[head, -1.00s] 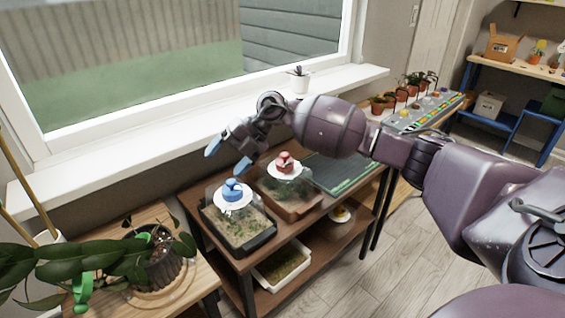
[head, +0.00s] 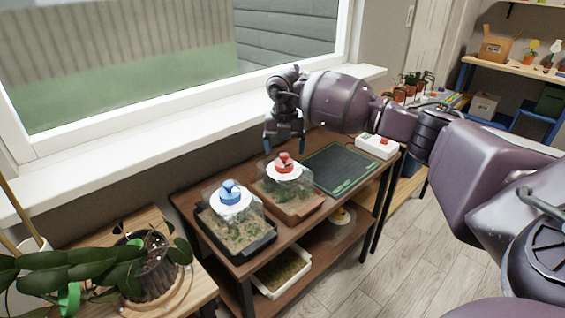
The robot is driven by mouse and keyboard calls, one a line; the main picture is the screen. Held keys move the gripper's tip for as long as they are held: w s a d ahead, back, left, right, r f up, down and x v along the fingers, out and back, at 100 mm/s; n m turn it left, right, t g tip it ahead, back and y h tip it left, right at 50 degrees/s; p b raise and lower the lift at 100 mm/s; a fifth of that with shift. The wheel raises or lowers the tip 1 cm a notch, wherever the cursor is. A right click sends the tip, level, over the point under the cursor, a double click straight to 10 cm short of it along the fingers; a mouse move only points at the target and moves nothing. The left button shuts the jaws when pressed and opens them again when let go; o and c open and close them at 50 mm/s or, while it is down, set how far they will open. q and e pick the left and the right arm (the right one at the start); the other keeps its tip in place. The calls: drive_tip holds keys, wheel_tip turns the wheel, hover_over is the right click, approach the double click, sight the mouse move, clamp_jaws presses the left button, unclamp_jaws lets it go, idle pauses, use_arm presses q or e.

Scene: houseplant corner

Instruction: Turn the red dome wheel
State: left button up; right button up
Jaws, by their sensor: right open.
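The red dome wheel (head: 284,162) sits on a white disc on top of a clear dome (head: 289,184). The dome covers a brown terrarium tray (head: 298,214) on the wooden table. My right gripper (head: 285,148) is open and points downward, with its fingertips just above or behind the red wheel in the head view. A finger stands to either side of the wheel's position. I cannot tell whether they touch it. A similar blue dome wheel (head: 230,193) sits on a second dome to the left. My left gripper is not in view.
A dark green mat (head: 341,167) lies right of the red-wheeled dome. A white box with a red button (head: 377,145) stands beyond it. A potted plant (head: 150,265) stands at the lower left. The white windowsill (head: 150,140) runs behind the table.

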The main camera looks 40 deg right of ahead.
sight(284, 154)
wheel_tip(284, 154, down, 4)
drive_tip(key=shift+b, duration=0.3)
drive_tip(key=shift+f, duration=0.35)
drive_tip(key=shift+c, duration=0.3)
drive_tip(key=c, duration=0.9)
